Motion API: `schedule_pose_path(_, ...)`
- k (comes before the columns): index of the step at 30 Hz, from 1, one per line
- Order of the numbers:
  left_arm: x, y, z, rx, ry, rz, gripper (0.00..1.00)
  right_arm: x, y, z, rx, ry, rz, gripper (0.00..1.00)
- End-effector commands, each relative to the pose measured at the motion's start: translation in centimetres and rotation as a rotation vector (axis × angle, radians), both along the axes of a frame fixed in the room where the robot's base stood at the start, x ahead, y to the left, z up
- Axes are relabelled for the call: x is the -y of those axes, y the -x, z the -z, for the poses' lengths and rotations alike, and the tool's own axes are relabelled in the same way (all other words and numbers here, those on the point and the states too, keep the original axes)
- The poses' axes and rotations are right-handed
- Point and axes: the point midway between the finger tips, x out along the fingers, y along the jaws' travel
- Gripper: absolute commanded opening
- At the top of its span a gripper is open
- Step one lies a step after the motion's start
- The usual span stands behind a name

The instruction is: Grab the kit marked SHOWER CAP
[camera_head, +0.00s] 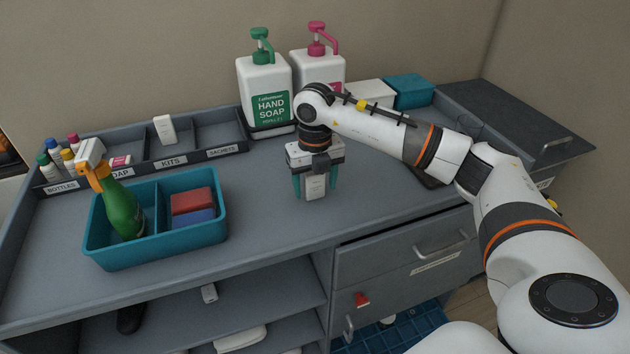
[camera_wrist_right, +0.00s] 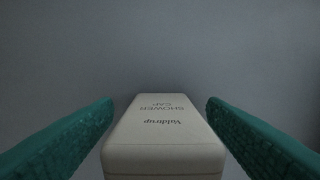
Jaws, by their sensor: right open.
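The shower cap kit (camera_head: 315,187) is a small off-white box standing on the grey counter, under my right gripper. In the right wrist view the kit (camera_wrist_right: 163,138) shows "SHOWER CAP" and "Valdirup" on its face, upside down in the picture. My right gripper (camera_head: 312,184) is open, pointing down, with one teal finger on each side of the kit. In the right wrist view the right gripper (camera_wrist_right: 160,125) has a visible gap between each finger and the box. The left gripper does not show.
A teal caddy (camera_head: 165,249) with a green spray bottle (camera_head: 122,207) and sponges stands left. Behind it is an organizer (camera_head: 200,156) labelled for bottles, soap, kits and sachets; a white box (camera_head: 165,129) stands in it. A hand soap dispenser (camera_head: 266,92) stands behind my gripper.

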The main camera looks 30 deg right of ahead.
Motion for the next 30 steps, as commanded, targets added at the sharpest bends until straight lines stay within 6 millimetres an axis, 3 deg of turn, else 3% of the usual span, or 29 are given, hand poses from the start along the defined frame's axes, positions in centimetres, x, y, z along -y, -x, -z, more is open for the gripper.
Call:
schedule_pose_path(8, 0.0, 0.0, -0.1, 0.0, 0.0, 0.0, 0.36, 0.0, 0.0, 0.5, 0.001, 0.0, 0.0, 0.66)
schedule_pose_path(17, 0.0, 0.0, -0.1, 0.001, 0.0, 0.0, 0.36, 0.0, 0.0, 0.5, 0.001, 0.0, -0.001, 0.21)
schedule_pose_path(25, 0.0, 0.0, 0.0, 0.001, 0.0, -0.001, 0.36, 0.0, -0.1, 0.3, 0.002, -0.001, -0.001, 0.19)
schedule_pose_path(30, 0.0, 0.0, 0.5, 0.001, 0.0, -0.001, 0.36, -0.1, -0.1, -1.7, 0.007, -0.002, -0.001, 0.19)
